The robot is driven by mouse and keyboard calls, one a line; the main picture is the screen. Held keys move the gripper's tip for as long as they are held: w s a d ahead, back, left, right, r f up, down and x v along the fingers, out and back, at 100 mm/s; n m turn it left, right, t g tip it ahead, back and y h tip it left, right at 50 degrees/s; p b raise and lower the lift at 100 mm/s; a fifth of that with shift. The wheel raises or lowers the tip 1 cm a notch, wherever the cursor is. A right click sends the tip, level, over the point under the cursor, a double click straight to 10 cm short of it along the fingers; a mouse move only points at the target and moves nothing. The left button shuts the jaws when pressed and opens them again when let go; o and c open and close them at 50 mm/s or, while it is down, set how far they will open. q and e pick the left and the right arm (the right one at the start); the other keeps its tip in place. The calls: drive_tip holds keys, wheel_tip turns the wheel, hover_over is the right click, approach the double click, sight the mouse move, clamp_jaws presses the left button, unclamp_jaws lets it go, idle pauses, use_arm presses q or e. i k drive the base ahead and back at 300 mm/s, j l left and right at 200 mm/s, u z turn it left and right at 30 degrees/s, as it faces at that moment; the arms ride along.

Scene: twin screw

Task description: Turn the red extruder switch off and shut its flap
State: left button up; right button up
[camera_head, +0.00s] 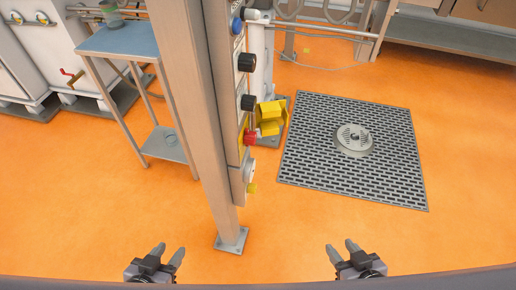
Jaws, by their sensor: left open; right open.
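The red switch (249,138) sticks out from the control panel on the grey post, low in a column of knobs. A yellow box-like piece (270,113), which looks like its flap standing open, projects to the right of the panel, just above and beside the red switch. I see the panel nearly edge-on, so the switch's setting cannot be told. My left gripper (169,251) is open and empty at the bottom, left of the post's foot. My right gripper (340,246) is open and empty at the bottom, right of the post. Both are well apart from the switch.
The grey post (190,95) stands on a foot plate between my grippers and bears black knobs (246,63) and a blue one (236,26). A blue-topped table (120,40) is at left. A floor grate (400,185) with a round drain lies at right. The orange floor in front is clear.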

sight(250, 138)
drive_tip(key=k+u, duration=0.1)
drive_tip(key=u, duration=0.35)
drive_tip(key=k+u, duration=0.15)
drive_tip(key=u, duration=0.3)
drive_tip(key=l+u, duration=0.1)
drive_tip(key=u, duration=1.05)
drive_tip(key=k+l, duration=0.1)
drive_tip(key=l, duration=0.5)
drive_tip(key=k+l, duration=0.1)
drive_tip(key=l, duration=1.05)
drive_tip(key=k+l, duration=0.15)
drive_tip(key=l, duration=0.45)
drive_tip(key=k+l, duration=0.1)
drive_tip(key=l, duration=0.5)
drive_tip(key=k+l, duration=0.1)
drive_tip(key=l, duration=0.5)
drive_tip(key=k+l, duration=0.1)
drive_tip(key=l, duration=0.5)
drive_tip(key=k+l, duration=0.1)
drive_tip(key=l, duration=0.45)
